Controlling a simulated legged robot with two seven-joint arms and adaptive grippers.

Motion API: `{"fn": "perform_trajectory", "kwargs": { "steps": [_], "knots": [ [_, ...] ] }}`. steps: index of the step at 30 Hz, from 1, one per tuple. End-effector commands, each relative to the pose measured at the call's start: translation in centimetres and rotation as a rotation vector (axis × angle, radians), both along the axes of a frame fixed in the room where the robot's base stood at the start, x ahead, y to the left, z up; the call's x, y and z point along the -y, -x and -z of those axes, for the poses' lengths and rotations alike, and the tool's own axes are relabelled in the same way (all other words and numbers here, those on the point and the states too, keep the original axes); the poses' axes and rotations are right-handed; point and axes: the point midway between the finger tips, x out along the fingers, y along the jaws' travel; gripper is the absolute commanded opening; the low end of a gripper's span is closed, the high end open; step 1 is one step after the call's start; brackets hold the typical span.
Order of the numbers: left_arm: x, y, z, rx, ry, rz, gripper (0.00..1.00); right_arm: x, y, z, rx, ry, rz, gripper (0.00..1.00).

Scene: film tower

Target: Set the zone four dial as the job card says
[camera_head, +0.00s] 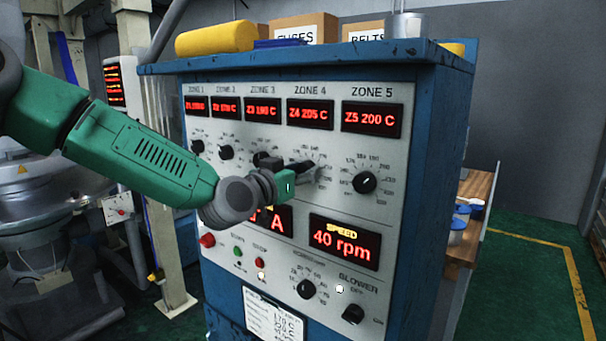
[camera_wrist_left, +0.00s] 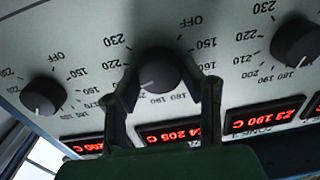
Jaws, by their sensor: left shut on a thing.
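The zone four dial (camera_wrist_left: 158,72) is a round black knob in the middle of the left wrist view, with its white pointer line toward the lower left. My left gripper (camera_wrist_left: 168,86) has one finger on each side of the knob and is shut on it. In the head view my left gripper (camera_head: 284,168) covers most of this dial. The zone four display (camera_head: 310,114) reads Z4 205 C. The job card (camera_head: 272,318) is low on the panel front; a line looks like 170 C, and its lower part is cut off. My right gripper is not in view.
The zone five dial (camera_head: 364,183) is to the right under a display reading Z5 200 C. The zone three dial (camera_wrist_left: 296,44) is close beside my left gripper. A speed display (camera_head: 344,241) reads 40 rpm. A yellow roll (camera_head: 215,38) and boxes sit on the cabinet top.

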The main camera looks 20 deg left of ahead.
Motion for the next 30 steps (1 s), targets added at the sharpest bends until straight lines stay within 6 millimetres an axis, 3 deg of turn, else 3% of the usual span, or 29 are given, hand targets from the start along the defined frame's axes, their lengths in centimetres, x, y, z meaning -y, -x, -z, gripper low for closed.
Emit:
{"fn": "perform_trajectory", "kwargs": {
  "steps": [18, 30],
  "knots": [
    [0.2, 0.1, 0.4, 0.192, -0.535, 0.001, 0.06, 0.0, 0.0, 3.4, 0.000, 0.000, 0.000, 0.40],
    [0.2, 0.1, 0.4, 0.268, -0.750, 0.002, 0.06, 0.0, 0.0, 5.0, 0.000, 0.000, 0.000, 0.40]
  ]
}}
